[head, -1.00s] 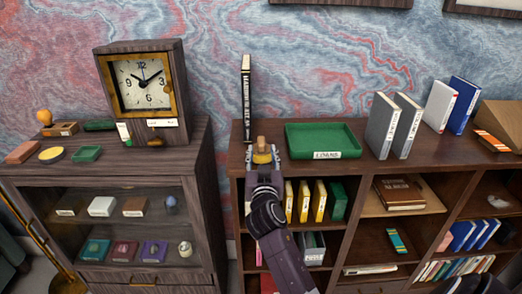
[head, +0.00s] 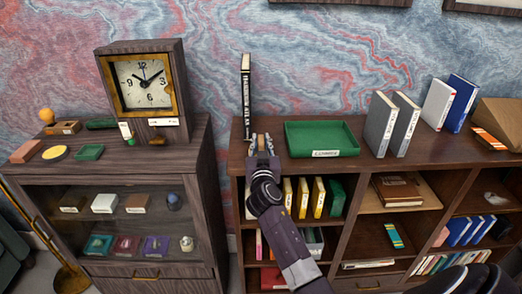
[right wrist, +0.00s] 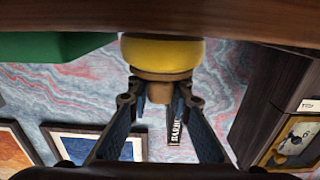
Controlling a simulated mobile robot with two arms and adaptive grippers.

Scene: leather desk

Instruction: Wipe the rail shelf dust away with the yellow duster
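The yellow duster (right wrist: 163,53), with a brown wooden handle (right wrist: 160,90), shows in the right wrist view. Its yellow part is close to the brown wooden top, whose edge (right wrist: 230,22) runs across the upper picture. The fingers of my right gripper (right wrist: 161,100) stand on both sides of the handle and appear closed on it. In the head view my right gripper (head: 262,145) is at the left end of the brown bookcase top (head: 395,150) and hides the duster. I cannot make out dust. My left gripper is not in view.
A black upright book (head: 246,100) stands just behind my right gripper. A green tray (head: 321,139) is close on its right, with grey books (head: 381,125) beyond. A clock (head: 146,88) stands on the left cabinet (head: 190,150), across a narrow gap.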

